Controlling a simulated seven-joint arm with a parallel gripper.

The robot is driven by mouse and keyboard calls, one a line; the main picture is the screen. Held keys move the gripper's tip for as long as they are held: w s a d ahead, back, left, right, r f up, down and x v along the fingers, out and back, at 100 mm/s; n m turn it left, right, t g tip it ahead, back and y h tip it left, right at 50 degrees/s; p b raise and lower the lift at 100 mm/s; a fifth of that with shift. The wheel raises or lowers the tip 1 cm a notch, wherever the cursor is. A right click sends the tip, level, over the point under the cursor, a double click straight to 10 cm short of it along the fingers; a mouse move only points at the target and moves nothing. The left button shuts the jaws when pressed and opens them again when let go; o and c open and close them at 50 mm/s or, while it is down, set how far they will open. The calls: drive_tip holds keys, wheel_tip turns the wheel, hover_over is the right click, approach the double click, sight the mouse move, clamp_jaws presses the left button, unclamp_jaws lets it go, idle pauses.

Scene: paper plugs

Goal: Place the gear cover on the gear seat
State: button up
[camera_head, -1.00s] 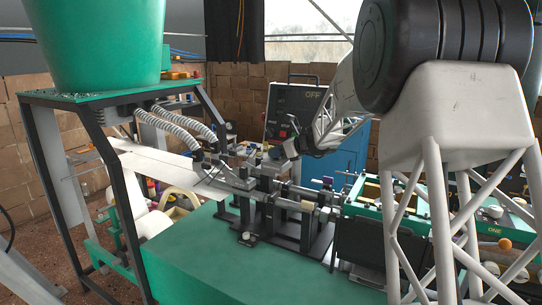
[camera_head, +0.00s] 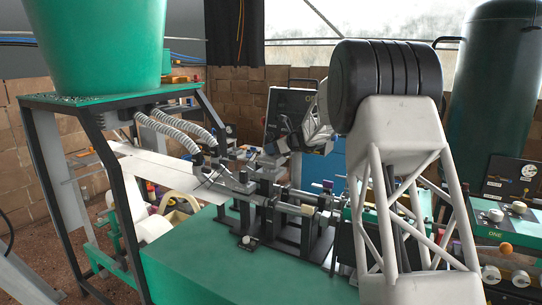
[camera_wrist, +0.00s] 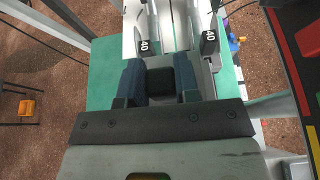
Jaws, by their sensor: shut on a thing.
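My gripper (camera_wrist: 160,72) is shut on a small dark block, likely the gear cover (camera_wrist: 160,85), held between its two blue-grey fingers in the wrist view. Most of the block's shape is hidden by the fingers and the gripper body. In the head view my gripper (camera_head: 272,149) is small, above the grey metal mechanism (camera_head: 268,188) in the middle of the green machine. I cannot single out the gear seat in either view. In the wrist view, pale metal parts with "40" labels (camera_wrist: 208,43) lie beyond the fingertips.
A green hopper (camera_head: 95,45) stands on a dark frame at left, with two ribbed hoses (camera_head: 180,130) running to the mechanism. A control box (camera_head: 290,112) is behind. A green tank (camera_head: 495,90) and a panel (camera_head: 515,180) are at right. The green front cover (camera_head: 200,265) is mostly bare.

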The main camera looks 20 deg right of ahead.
sight(271, 155)
drive_tip(key=shift+w+d+f, duration=0.1)
drive_tip(key=shift+w, duration=0.6)
drive_tip(key=shift+w+d+f, duration=0.1)
drive_tip(key=shift+w, duration=0.55)
drive_tip(key=shift+f, duration=1.65)
drive_tip(key=shift+f, duration=0.15)
drive_tip(key=o, duration=1)
drive_tip(key=shift+s+d+r, duration=0.1)
drive_tip(key=shift+r, duration=0.1)
drive_tip(key=v, duration=1.1)
drive_tip(key=shift+s+d+r, duration=0.15)
drive_tip(key=shift+s+d, duration=0.05)
drive_tip(key=shift+s, duration=0.05)
